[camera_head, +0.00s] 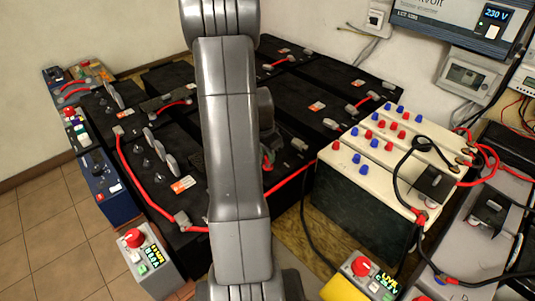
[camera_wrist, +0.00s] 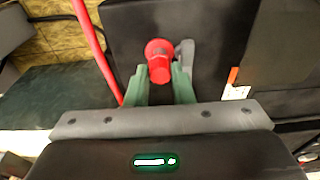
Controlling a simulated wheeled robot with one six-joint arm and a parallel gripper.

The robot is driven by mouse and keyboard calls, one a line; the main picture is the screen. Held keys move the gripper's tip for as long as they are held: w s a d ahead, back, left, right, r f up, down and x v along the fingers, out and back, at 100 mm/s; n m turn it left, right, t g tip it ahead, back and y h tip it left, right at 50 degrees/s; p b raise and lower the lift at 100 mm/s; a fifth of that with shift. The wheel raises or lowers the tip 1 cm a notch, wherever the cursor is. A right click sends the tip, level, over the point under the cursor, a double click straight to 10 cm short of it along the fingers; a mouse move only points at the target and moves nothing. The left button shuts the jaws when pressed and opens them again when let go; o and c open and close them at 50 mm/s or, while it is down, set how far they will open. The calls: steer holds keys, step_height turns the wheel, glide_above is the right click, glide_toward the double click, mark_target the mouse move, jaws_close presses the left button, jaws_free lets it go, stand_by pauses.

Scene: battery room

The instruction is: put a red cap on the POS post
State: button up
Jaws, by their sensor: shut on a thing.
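A red cap (camera_wrist: 159,60) sits between the two green fingers of my gripper (camera_wrist: 159,78) in the wrist view. My gripper is shut on it. Behind the cap is the black top of a battery (camera_wrist: 215,40), with a grey terminal piece (camera_wrist: 186,50) just right of the cap. I cannot tell whether the cap touches a post; what lies under it is hidden. In the head view my gripper (camera_head: 274,150) is partly behind my arm, over the black batteries, and a bit of red shows at its tip. No POS mark is readable.
A cream-topped battery box (camera_head: 340,152) at right carries several loose red and blue caps. Red cables (camera_head: 290,184) run between the black batteries. Control boxes with red knobs (camera_head: 134,238) stand in front. A wall inverter (camera_head: 465,20) hangs at upper right. Tiled floor at left is clear.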

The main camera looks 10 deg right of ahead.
steer(key=shift+f+b, duration=0.75)
steer(key=shift+b, duration=0.15)
jaws_close()
